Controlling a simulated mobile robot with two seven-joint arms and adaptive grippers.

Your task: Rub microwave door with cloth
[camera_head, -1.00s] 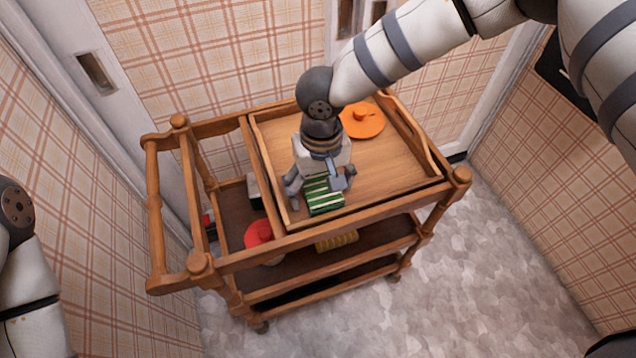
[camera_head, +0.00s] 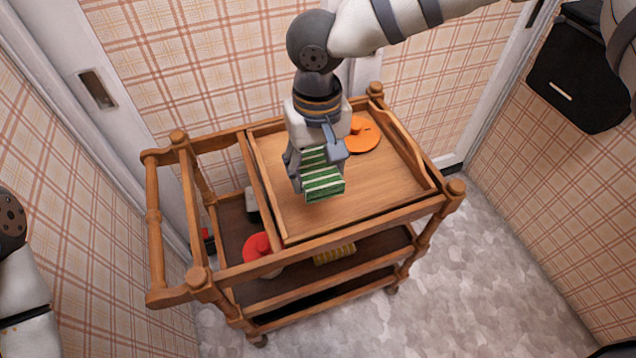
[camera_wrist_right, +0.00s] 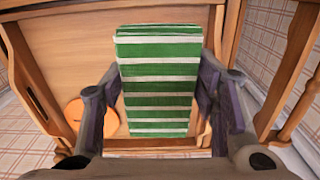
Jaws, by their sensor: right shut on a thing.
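The folded cloth (camera_head: 324,186), green with white stripes, is held between the fingers of my right gripper (camera_head: 318,170). It seems to be just above the cart's wooden top tray. In the right wrist view the cloth (camera_wrist_right: 160,85) fills the middle, with a finger of my right gripper (camera_wrist_right: 160,115) on each side. A black boxy thing (camera_head: 580,75) with a pale bar on its front is at the upper right; it may be the microwave, partly cut off and behind my arm. My left gripper is out of view; only part of the left arm shows at the left edge.
The wooden cart (camera_head: 330,250) stands in the middle. A red round object (camera_head: 257,246) and a yellow ribbed one (camera_head: 334,254) are on the shelf below. Grey floor (camera_head: 500,280) at the right is clear.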

